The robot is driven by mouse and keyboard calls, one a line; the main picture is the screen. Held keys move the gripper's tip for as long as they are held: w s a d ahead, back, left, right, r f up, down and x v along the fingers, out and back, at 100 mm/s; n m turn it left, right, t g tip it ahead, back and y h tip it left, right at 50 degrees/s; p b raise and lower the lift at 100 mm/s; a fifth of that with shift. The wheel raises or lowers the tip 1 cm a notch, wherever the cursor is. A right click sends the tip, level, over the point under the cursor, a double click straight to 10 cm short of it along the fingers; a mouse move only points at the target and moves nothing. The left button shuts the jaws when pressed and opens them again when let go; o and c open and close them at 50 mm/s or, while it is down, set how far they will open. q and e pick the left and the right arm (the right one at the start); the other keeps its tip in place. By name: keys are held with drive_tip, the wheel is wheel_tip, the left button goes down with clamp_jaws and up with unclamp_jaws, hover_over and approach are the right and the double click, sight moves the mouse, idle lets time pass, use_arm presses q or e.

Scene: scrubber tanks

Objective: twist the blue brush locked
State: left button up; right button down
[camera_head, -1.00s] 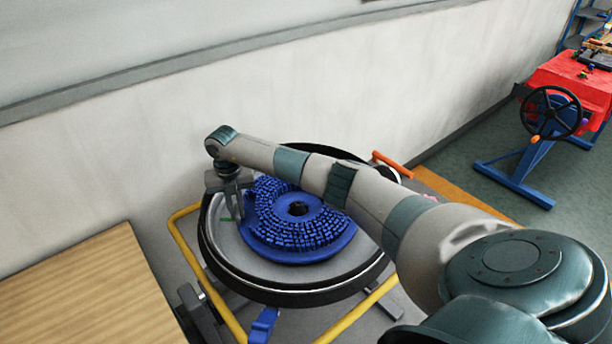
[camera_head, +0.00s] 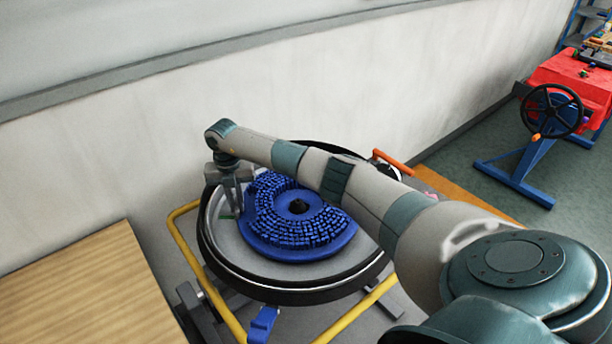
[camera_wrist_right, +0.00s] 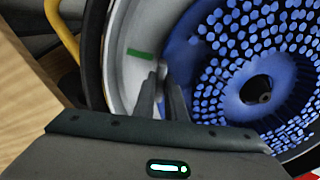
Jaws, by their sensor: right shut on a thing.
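The blue brush (camera_head: 298,244) is a round disc with blue bristles and a dark centre hole. It lies flat, bristles up, inside a round dark-rimmed housing (camera_head: 276,298). My right gripper (camera_head: 236,210) points down at the brush's left edge and is shut on the brush there. In the right wrist view the fingers (camera_wrist_right: 163,90) are close together beside the blue brush (camera_wrist_right: 235,95), with a small grey piece at their tips. The exact contact is hard to see. A green mark (camera_wrist_right: 138,53) is on the grey housing floor, just left of the fingers. My left gripper is not in view.
A yellow tube frame (camera_head: 228,318) surrounds the housing. A blue pedal (camera_head: 263,323) is at the front. A wooden top (camera_head: 80,290) is on the left, and a wall (camera_head: 130,150) is close behind. A red-topped stand with a black handwheel (camera_head: 552,110) is far right.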

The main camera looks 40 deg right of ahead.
drive_tip(key=shift+w+d+m+b, duration=0.3)
drive_tip(key=shift+w+m+b, duration=0.15)
drive_tip(key=shift+w, duration=0.1)
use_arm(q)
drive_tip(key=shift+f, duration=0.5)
use_arm(e)
drive_tip(key=c, duration=1.7)
unclamp_jaws()
